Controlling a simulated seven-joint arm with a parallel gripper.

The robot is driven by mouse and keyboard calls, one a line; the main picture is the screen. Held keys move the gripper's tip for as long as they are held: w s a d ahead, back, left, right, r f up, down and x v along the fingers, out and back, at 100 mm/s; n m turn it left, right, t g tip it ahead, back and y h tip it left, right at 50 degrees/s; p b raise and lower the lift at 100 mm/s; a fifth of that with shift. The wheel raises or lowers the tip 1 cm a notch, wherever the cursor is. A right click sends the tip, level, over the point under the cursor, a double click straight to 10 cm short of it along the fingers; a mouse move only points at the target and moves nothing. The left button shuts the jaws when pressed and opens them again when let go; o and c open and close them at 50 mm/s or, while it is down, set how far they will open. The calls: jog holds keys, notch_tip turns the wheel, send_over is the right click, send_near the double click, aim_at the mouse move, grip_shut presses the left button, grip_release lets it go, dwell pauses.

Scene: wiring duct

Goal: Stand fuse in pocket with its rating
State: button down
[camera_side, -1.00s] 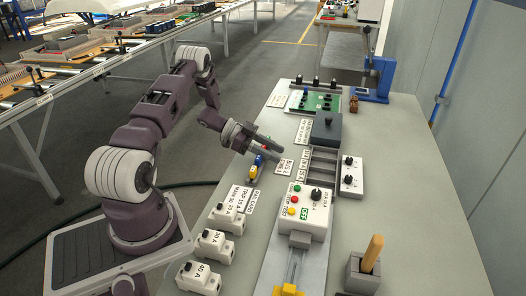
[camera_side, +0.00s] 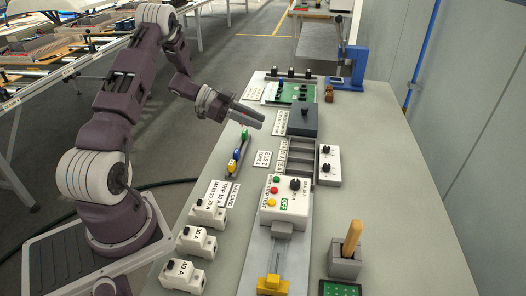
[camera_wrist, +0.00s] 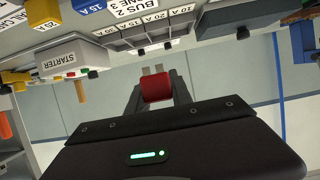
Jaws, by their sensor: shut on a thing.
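My gripper (camera_side: 262,120) is raised above the bench, left of the pocket tray in the side view. In the wrist view it is shut on a red fuse (camera_wrist: 157,88), whose two pale prongs point away from the wrist. The fuse's rating is not readable. The pocket tray (camera_side: 316,158) has several compartments and a strip of rating labels; it also shows in the wrist view (camera_wrist: 150,47), beyond the fuse and apart from it. A blue fuse (camera_side: 237,155) and a yellow fuse (camera_side: 232,167) stand in a row left of the tray; something green stands just behind them.
A white starter box (camera_side: 283,205) stands in front of the tray, and a white box with black knobs (camera_side: 327,165) to its right. A dark grey block (camera_side: 303,119) is behind it. White breakers (camera_side: 207,213) line the left edge. The bench's right side is mostly clear.

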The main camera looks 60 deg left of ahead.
jog(key=s+d+r+m+g+h, duration=0.1)
jog(key=s+d, duration=0.1)
jog(key=d, duration=0.7)
jog(key=s+d+r, duration=0.1)
jog(key=d+r, duration=0.1)
jog(key=d, duration=0.7)
jog(key=w+a+f+n+t+y, duration=0.1)
jog(key=w+a+n+t+y, duration=0.2)
jog(key=a, duration=0.8)
jog(key=w+a+f+n+y, duration=0.1)
jog(key=w+a+n+y, duration=0.35)
jog(key=a, duration=0.75)
jog(key=w+a+f+n+t+y, duration=0.2)
jog(key=w+a+n+y, duration=0.15)
jog(key=a, duration=0.75)
jog(key=shift+m, duration=0.4)
jog(key=f, duration=0.3)
jog(key=a+f, duration=0.1)
jog(key=f, duration=0.5)
jog(key=shift+w+a+f, duration=0.2)
jog(key=shift+w, duration=0.2)
jog(key=shift+f, duration=0.25)
jog(key=c, duration=1.1)
grip_release()
jog(key=shift+c, duration=0.2)
